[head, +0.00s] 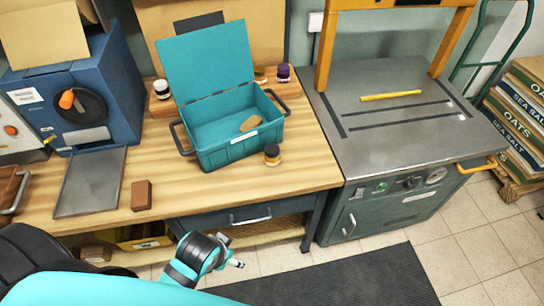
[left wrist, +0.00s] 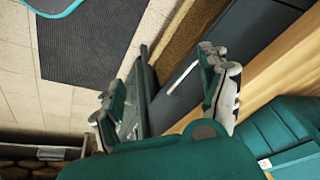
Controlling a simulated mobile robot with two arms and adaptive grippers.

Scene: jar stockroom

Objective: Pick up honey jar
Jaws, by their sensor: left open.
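A small jar with a dark lid and an amber band (head: 272,155) stands upright on the wooden workbench (head: 300,178), in front of the teal box's right corner. I cannot read its label, but its amber colour fits honey. My left gripper (head: 238,263) is low in front of the bench, below and left of this jar and apart from it. In the left wrist view, its fingers (left wrist: 165,98) are spread and empty, with the bench's drawer front (left wrist: 200,75) beyond them. No jar shows clearly there. My right gripper is not in view.
An open teal box (head: 235,151) holds a tan piece. Other jars stand behind it: a purple-lidded one (head: 283,73) and a pale-lidded one (head: 161,89). A brown block (head: 141,195) lies left. A grey machine table (head: 385,130) stands right. A dark mat (head: 340,278) covers the floor.

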